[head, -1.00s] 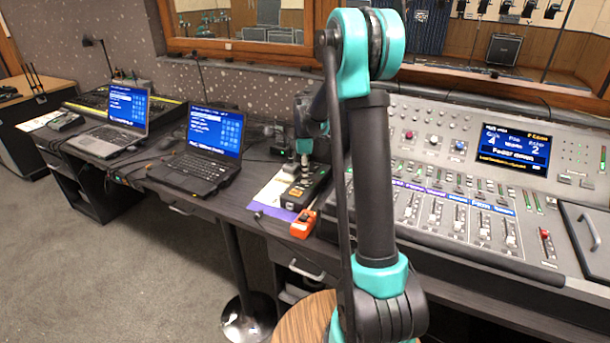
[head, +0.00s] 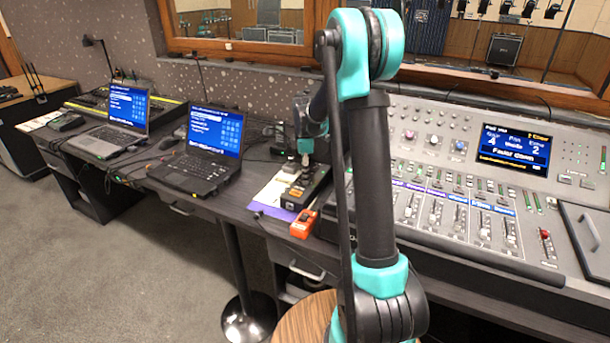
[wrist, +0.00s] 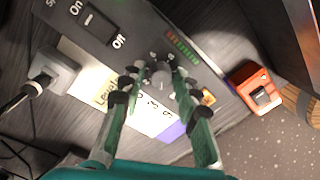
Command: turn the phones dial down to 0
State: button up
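A dark box (head: 316,186) stands on the desk left of the mixing console. In the wrist view the box (wrist: 122,52) has an On/Off rocker, a row of small LEDs and a round grey dial (wrist: 160,76) with numbers around it. I cannot read a phones label. My gripper (wrist: 157,74) is open, one finger on either side of the dial, with a small gap seeming to show at the left; contact is unclear. The dial's pointer and exact setting cannot be made out. In the head view my gripper (head: 304,158) is small above the box, partly behind my arm.
An orange device (head: 303,224) sits at the desk's front edge; it also shows in the wrist view (wrist: 257,92). A grey plug (wrist: 52,70) with a cable is left of the box. Two laptops stand farther left. The mixing console (head: 455,245) fills the right.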

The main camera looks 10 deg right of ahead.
jog(key=shift+o, duration=0.6)
notch_tip(320, 180, up, 12)
jog(key=shift+w, duration=0.35)
